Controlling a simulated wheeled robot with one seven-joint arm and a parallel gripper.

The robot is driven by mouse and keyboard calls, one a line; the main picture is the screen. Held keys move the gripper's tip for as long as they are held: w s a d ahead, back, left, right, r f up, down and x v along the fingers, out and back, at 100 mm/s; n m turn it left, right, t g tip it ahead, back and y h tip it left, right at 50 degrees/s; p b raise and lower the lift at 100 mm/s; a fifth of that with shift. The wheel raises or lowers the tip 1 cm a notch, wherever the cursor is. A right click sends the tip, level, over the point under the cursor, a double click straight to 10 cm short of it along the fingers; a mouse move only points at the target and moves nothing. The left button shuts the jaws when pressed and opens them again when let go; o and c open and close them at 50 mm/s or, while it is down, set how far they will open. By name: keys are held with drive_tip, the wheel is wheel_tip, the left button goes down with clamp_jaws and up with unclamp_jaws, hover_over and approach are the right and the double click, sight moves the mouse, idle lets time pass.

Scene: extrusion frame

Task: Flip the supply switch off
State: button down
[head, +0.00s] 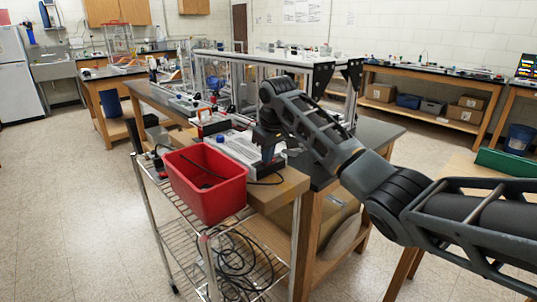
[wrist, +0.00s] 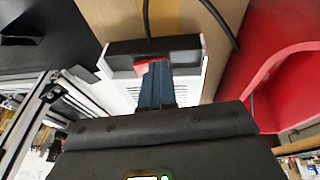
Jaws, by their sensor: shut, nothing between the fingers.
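The supply is a white vented box (head: 235,148) with a dark end panel, on the near end of the workbench. In the wrist view its white casing (wrist: 118,88) and dark end panel (wrist: 120,52) show close up. A red switch (wrist: 142,66) sits on that panel, partly covered by my fingers. My gripper (wrist: 157,72) is shut and empty, with its blue fingertips at the switch; I cannot tell whether they touch it. In the head view my gripper (head: 268,160) points down at the supply's near end. The switch's position cannot be read.
A red bin (head: 207,187) stands beside the supply on a wire cart (head: 190,232), and it also shows in the wrist view (wrist: 280,60). A black cable (wrist: 147,18) runs close to the end panel. An aluminium extrusion frame (head: 270,60) rises behind my arm.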

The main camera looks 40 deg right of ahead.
drive_tip(key=shift+s+a+f, duration=0.1)
drive_tip(key=shift+a+f, duration=0.1)
drive_tip(key=shift+f, duration=0.3)
drive_tip(key=shift+d+r, duration=0.1)
drive_tip(key=shift+d, duration=0.55)
drive_tip(key=shift+d+r+p, duration=0.1)
drive_tip(key=shift+r+p, duration=0.6)
drive_tip(key=shift+p, duration=0.2)
drive_tip(key=r+p, duration=0.3)
drive_tip(key=r, duration=0.1)
drive_tip(key=shift+a, duration=0.35)
drive_tip(key=b+v, duration=0.2)
drive_tip(key=v, duration=0.7)
drive_tip(key=shift+a, duration=0.45)
drive_tip(key=shift+s, duration=0.1)
